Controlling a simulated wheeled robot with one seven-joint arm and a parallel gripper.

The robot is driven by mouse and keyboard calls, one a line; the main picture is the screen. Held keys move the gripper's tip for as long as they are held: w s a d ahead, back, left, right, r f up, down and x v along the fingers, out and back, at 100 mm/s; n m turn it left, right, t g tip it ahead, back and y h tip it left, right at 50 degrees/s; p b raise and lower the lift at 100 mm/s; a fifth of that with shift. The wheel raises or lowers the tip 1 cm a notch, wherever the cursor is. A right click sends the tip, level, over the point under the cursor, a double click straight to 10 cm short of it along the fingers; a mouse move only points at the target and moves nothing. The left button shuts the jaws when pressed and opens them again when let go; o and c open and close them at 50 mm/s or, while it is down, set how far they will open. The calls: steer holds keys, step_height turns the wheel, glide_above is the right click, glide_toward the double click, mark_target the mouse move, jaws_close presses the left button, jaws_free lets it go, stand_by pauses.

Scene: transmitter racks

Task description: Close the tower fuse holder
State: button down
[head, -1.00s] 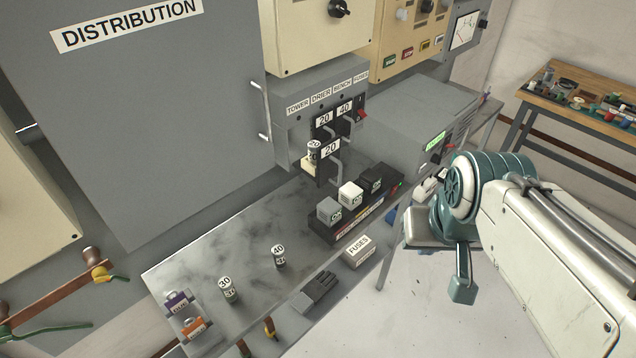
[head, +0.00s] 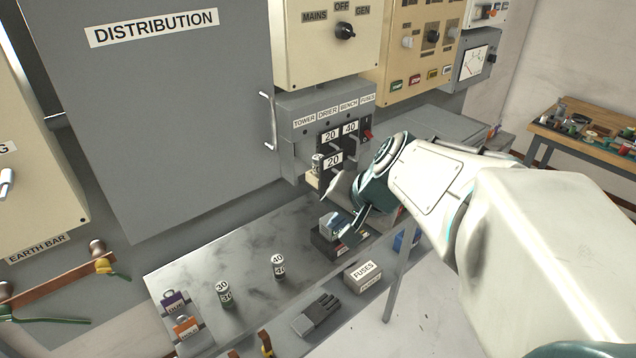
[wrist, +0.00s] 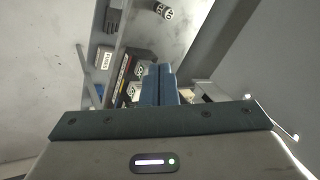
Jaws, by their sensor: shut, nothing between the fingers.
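The tower fuse holder (head: 332,161) stands out, open, below the TOWER label in the grey fuse panel (head: 296,107). Its black face carries a 20 label, and a pale fuse (head: 317,163) shows at its left. My gripper (head: 347,212) is low in front of this holder, partly covering its underside and handle. The fingers are shut and empty; they also show in the wrist view (wrist: 158,84). I cannot tell whether they touch the holder. Two other holders, marked 20 (head: 330,136) and 40 (head: 350,128), sit higher and further back in the panel.
A dark rack of fuse blocks (head: 325,243) lies on the bench just below my gripper, partly hidden. Loose fuses marked 30 (head: 224,293) and 40 (head: 278,266) stand on the bench (head: 200,260). A FUSES box (head: 362,276) is at the front edge.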

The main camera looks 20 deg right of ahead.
steer(key=w+d+f+m+t+h+b, duration=0.1)
steer(key=w+d+m+t, duration=0.1)
steer(key=w+d+m, duration=0.3)
steer(key=w+d+f+m+t+b, duration=0.1)
steer(key=d+m+b, duration=0.15)
steer(key=d, duration=0.45)
steer(key=w+r+p+x, duration=0.1)
steer(key=w+r+x, duration=0.1)
steer(key=x, duration=1)
steer(key=shift+f+p, duration=0.15)
steer(key=shift+p, duration=0.2)
steer(key=shift+a, duration=0.15)
